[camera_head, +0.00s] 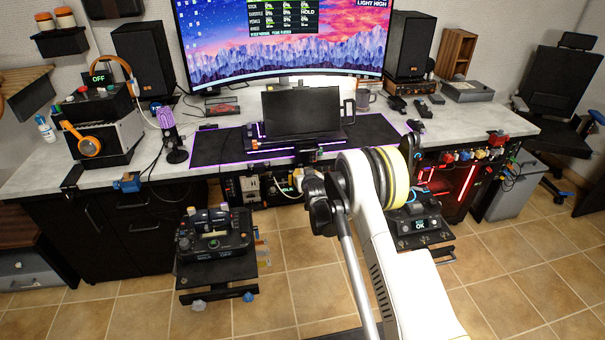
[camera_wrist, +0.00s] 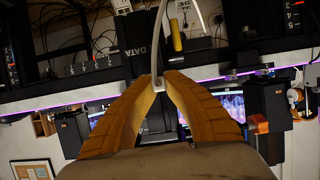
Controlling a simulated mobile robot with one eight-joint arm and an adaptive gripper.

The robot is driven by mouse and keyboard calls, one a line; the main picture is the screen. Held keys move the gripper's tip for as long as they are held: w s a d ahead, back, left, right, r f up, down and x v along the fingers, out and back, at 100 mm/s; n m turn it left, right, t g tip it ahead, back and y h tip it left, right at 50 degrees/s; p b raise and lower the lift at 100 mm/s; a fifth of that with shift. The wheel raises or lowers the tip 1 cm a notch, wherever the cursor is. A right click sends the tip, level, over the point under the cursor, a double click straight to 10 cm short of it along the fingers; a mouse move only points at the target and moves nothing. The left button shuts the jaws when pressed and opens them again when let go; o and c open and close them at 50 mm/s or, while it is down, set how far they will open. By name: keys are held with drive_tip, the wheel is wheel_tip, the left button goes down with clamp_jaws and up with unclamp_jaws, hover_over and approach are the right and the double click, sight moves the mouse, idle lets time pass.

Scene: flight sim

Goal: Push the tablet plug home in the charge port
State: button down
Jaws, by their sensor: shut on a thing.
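In the wrist view, my gripper (camera_wrist: 158,88) has its two orange-brown fingers closed together at the tips. They are shut on a small white plug (camera_wrist: 158,81), and a white cable (camera_wrist: 203,25) runs up from it. A dark upright strip marked DATA (camera_wrist: 138,45) stands close beside the fingertips. I cannot make out the charge port or whether the plug touches it. In the head view, the dark tablet (camera_head: 301,111) stands on the desk behind my arm; the plug is too small to tell there.
The desk (camera_head: 110,175) holds a large monitor (camera_head: 285,45), a microphone (camera_head: 172,130) and a mug (camera_head: 363,100). A control box on a low stand (camera_head: 215,240) is left of my arm. Open tiled floor (camera_head: 100,300) lies at the front left.

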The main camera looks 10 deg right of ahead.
drive_tip(key=shift+w, duration=0.6)
idle(0.7)
drive_tip(key=c, duration=1.5)
unclamp_jaws()
drive_tip(key=shift+c, duration=0.2)
